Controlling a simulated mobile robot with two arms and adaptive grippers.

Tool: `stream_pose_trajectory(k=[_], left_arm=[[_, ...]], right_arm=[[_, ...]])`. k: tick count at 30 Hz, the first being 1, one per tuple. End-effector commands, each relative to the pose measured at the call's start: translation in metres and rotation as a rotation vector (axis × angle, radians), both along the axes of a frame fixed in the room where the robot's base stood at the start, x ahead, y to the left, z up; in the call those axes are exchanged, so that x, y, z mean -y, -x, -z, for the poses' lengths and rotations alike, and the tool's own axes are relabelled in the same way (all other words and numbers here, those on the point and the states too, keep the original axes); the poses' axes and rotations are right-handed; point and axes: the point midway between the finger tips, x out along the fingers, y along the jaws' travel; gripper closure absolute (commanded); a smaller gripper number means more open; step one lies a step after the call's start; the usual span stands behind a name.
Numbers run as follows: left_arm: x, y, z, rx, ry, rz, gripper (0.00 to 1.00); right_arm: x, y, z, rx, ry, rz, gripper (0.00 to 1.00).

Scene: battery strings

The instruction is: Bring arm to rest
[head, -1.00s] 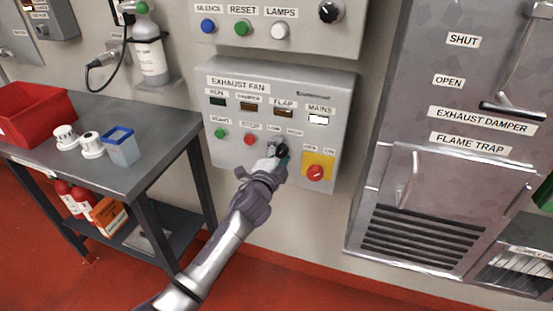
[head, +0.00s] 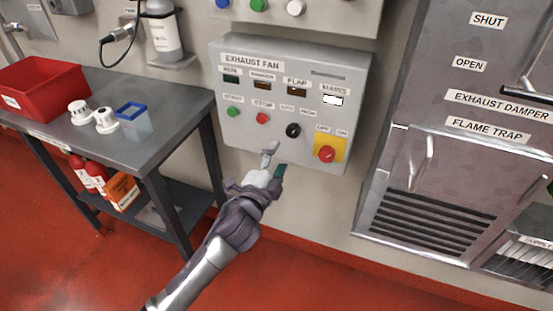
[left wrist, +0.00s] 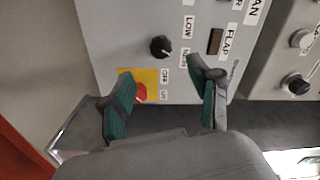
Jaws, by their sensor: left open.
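My left gripper (head: 272,168) is open and empty just below the exhaust fan panel (head: 228,63) in the head view. In the left wrist view its two green-padded fingers (left wrist: 165,98) stand apart with nothing between them. The black selector knob (head: 293,130) on the panel is clear of the fingers; it also shows in the left wrist view (left wrist: 161,46). The red rotary switch (head: 326,154) on its yellow plate sits to the right of the knob, partly behind a finger in the left wrist view (left wrist: 140,93). My right gripper is not in view.
A grey table (head: 170,98) at the left holds a red bin (head: 45,88), white caps and a blue-rimmed cup (head: 133,122). The metal exhaust damper cabinet (head: 455,75) with protruding handles stands at the right. Red floor below the panel is open.

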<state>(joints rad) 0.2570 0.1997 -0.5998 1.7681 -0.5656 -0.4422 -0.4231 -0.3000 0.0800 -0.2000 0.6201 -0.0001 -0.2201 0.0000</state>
Motion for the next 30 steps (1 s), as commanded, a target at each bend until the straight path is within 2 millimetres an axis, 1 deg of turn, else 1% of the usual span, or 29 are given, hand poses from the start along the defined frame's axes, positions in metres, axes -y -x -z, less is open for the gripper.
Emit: stream_pose_trajectory(k=[8,10,11,14,15,17,18,20,21,23,24,26,27,29,30], left_arm=[[0.000,0.000,0.002,-0.004,0.001,-0.001,0.38],[-0.003,-0.001,0.012,-0.029,0.006,-0.007,0.38],[-0.005,-0.001,0.021,-0.048,0.012,-0.011,0.38],[-0.018,-0.001,0.067,-0.156,0.044,-0.039,0.38],[-0.025,0.001,0.092,-0.215,0.062,-0.055,0.38],[-0.037,0.008,0.135,-0.313,0.097,-0.087,0.38],[-0.046,0.016,0.164,-0.380,0.122,-0.109,0.38],[-0.059,0.030,0.206,-0.476,0.160,-0.148,0.38],[-0.068,0.042,0.234,-0.539,0.184,-0.176,0.38],[-0.081,0.063,0.273,-0.630,0.223,-0.219,0.38],[-0.090,0.079,0.298,-0.688,0.248,-0.250,0.38],[-0.102,0.106,0.334,-0.775,0.287,-0.299,0.38],[-0.111,0.125,0.356,-0.830,0.313,-0.334,0.38],[-0.123,0.157,0.388,-0.912,0.350,-0.388,0.38],[-0.131,0.180,0.408,-0.964,0.374,-0.426,0.38]], right_arm=[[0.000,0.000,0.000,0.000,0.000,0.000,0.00],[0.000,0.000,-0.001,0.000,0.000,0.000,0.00],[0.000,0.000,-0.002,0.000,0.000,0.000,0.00],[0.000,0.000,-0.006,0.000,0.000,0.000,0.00],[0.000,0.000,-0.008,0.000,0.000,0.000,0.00],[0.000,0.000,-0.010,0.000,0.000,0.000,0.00],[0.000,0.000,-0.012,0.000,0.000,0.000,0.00],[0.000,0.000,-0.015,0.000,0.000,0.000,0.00],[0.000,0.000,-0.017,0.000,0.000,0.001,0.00],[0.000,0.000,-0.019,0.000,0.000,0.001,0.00],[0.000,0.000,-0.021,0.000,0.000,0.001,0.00],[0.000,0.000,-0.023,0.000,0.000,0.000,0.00],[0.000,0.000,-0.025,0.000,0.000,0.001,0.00],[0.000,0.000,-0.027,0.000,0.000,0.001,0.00],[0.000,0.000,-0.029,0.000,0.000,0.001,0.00]])
